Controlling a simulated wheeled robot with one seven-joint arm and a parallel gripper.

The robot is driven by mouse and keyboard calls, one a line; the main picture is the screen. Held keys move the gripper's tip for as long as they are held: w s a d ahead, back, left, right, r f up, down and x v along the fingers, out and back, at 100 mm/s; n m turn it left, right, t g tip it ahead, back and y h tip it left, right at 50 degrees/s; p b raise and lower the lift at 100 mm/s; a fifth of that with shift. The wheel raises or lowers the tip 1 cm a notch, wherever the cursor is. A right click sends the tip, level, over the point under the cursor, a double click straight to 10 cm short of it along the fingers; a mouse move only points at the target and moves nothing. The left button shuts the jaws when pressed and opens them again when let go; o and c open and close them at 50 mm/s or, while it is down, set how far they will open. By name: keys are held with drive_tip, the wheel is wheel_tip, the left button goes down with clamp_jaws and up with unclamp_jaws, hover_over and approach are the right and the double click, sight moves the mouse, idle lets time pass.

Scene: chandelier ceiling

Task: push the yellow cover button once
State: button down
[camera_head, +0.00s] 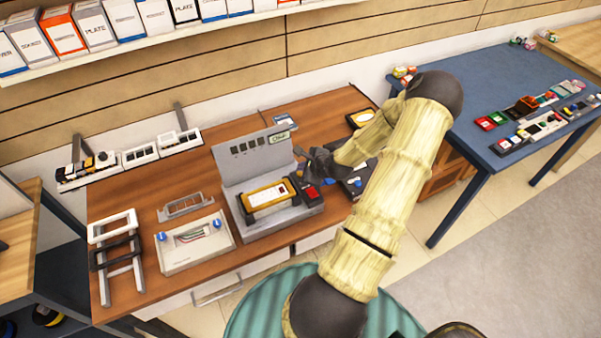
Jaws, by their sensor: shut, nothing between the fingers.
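A grey machine (240,165) with an upright back panel stands on the brown wooden table. On its front deck lies a yellow-framed cover (265,196) with a white centre. A red button (311,193) on a dark block sits just right of this cover. My gripper (303,168) is dark and shut, with nothing held. In this view it appears close above and behind the red button, at the machine's right side. I cannot tell whether it touches the machine. My arm comes in from the lower right and hides part of the table. No separate yellow button can be made out.
A white box with blue knobs (193,243) and a grey rack (118,257) stand left of the machine. A blue table (490,90) with small gadgets stands right. A shelf of boxes (130,40) hangs above.

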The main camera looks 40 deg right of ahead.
drive_tip(key=shift+r+p, duration=2.3)
drive_tip(key=shift+r, duration=0.25)
drive_tip(key=shift+a, duration=0.1)
drive_tip(key=s+a+r+n+g, duration=0.1)
drive_tip(key=a+r+n+g, duration=0.2)
drive_tip(key=a+r+n, duration=0.35)
drive_tip(key=s+a+r+n+g, duration=0.1)
drive_tip(key=a+r+n+g, duration=0.15)
drive_tip(key=a+n, duration=0.7)
drive_tip(key=s+a+r+n+g, duration=0.1)
drive_tip(key=s+a+r+n, duration=0.8)
drive_tip(key=a, duration=0.4)
drive_tip(key=shift+s+r+n, duration=0.25)
drive_tip(key=shift+r+n, duration=0.65)
drive_tip(key=shift+n, duration=0.3)
